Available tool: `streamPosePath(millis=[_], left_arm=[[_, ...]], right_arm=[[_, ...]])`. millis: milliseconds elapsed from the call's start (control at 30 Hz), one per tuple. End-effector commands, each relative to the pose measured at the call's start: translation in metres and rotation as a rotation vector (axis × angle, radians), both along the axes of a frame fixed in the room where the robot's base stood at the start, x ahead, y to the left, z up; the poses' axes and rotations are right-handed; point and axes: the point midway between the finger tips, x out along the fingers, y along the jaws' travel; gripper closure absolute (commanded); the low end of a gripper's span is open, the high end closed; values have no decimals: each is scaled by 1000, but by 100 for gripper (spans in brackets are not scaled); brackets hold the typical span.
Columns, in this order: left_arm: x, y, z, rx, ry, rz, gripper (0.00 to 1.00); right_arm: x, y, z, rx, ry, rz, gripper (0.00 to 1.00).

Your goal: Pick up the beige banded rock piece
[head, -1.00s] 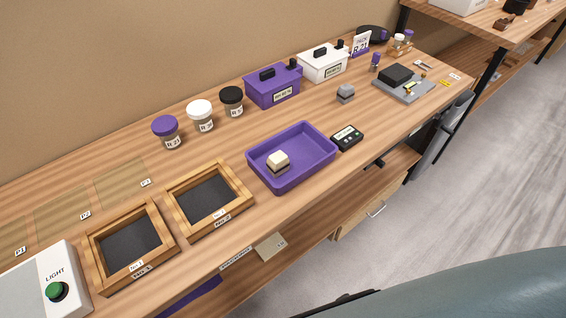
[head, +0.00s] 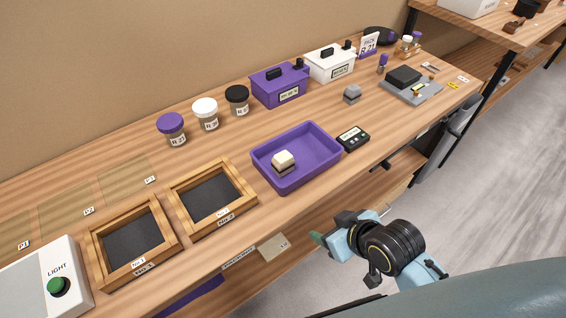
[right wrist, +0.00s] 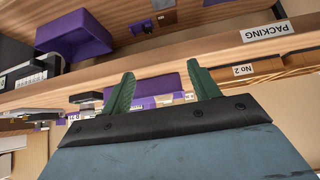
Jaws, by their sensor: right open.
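The beige banded rock piece (head: 284,162) has a pale top and a dark band lower down. It sits inside the purple tray (head: 325,165), toward the left end. My right gripper (head: 318,238) is in front of the bench's front edge, below and to the right of the tray, apart from the rock. In the right wrist view its two green fingers (right wrist: 158,88) are spread with nothing between them. My left gripper is not in view.
Two wooden frames with dark screens (head: 210,198) lie left of the tray. A small black device (head: 352,138) lies close at its right. Lidded jars (head: 205,113) and a purple box (head: 280,85) stand behind. A grey rock (head: 352,94) is farther right.

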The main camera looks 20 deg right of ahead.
Motion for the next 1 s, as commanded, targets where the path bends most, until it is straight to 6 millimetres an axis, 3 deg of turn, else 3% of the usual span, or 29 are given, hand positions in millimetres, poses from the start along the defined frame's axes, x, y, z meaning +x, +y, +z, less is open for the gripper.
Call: streamPosePath(millis=[300, 533, 1000], left_arm=[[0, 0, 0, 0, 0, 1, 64], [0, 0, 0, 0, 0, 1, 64], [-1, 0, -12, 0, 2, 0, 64]], right_arm=[[65, 1, 17, 110, -322, 53, 39], [91, -7, 28, 160, -471, 50, 39], [156, 15, 5, 166, -489, 48, 39]])
